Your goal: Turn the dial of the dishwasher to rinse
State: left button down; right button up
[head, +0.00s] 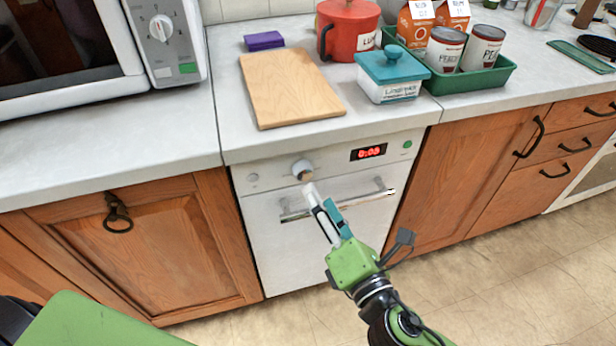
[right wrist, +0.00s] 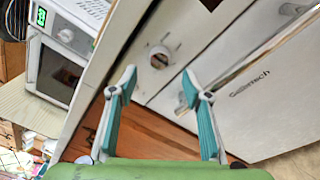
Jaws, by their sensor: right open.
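The white dishwasher (head: 270,225) is built in under the counter, with its door shut. Its round dial (head: 302,169) is on the panel, left of the lit red display (head: 368,152). The dial also shows in the right wrist view (right wrist: 159,58), ahead of the gap between the fingers. My right gripper (head: 320,195) is open and empty, in front of the panel just below the dial. In the wrist view its two fingers (right wrist: 159,75) are spread apart, seemingly short of the dial. The dial's markings are too small to read. My left gripper is out of view.
The door's bar handle (head: 365,197) lies below the panel, close to my right gripper. A cutting board (head: 290,85), a red canister (head: 348,30) and a teal-lidded box (head: 390,88) stand on the counter above. A microwave (head: 80,45) stands at left.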

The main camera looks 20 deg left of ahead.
aim_at(306, 176)
jog(key=x, duration=0.7)
jog(key=shift+w+a, duration=0.1)
jog(key=shift+a, duration=0.05)
